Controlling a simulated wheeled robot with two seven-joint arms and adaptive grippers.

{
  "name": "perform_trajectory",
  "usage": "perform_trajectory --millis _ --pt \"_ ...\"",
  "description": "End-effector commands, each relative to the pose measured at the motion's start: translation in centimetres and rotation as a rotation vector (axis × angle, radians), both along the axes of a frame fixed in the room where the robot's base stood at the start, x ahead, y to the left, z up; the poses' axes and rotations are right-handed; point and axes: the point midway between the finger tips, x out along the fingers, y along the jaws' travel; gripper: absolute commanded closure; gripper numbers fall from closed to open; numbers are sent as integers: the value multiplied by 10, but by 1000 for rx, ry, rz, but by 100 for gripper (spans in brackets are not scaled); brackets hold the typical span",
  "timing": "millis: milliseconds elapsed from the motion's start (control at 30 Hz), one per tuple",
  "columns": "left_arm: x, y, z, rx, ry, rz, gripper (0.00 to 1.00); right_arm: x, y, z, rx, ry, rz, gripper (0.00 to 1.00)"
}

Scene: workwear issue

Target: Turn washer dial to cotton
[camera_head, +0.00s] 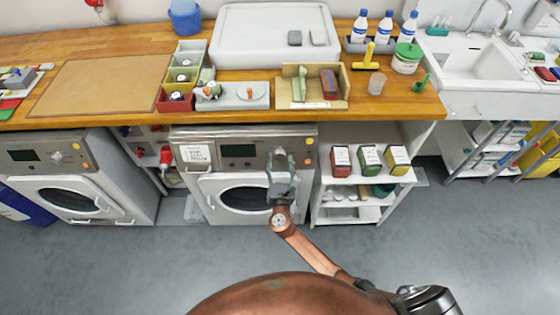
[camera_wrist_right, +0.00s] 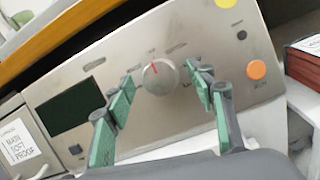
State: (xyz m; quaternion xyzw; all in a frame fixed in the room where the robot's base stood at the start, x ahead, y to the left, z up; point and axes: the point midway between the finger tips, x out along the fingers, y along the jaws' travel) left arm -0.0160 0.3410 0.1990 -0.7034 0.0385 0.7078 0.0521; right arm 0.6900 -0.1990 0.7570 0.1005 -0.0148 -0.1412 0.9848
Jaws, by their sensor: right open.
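The washer dial (camera_wrist_right: 160,77) is a round grey knob with a red pointer mark, on the metal control panel of the middle washer (camera_head: 243,150). In the right wrist view its red mark points up and slightly left. The printed labels around it are too small to read. My right gripper (camera_wrist_right: 160,93) is open, with its green-padded fingers on either side of the dial, apart from it as far as I can tell. In the head view the right gripper (camera_head: 281,163) is in front of the panel and hides most of the dial. My left gripper is not in view.
On the panel are a dark display (camera_wrist_right: 73,107) and an orange button (camera_wrist_right: 257,70). A second washer (camera_head: 65,175) stands at the left. A white shelf (camera_head: 365,178) with several boxes stands close on the right. The wooden counter (camera_head: 230,84) overhangs above.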

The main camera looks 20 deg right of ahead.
Motion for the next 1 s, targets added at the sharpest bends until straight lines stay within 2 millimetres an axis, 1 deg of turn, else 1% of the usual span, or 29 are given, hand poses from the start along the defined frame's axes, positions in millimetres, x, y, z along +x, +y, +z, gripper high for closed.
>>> perform_trajectory --millis 133,300,367,900,1000 --pt "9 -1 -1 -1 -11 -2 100 4 -1 0 0 1 0 50" --pt "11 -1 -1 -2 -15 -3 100 4 -1 0 1 1 0 50" --pt "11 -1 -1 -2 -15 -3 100 4 -1 0 1 1 0 53" --pt "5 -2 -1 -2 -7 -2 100 3 -1 0 1 1 0 90" --pt "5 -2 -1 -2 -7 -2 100 3 -1 0 2 0 0 91"
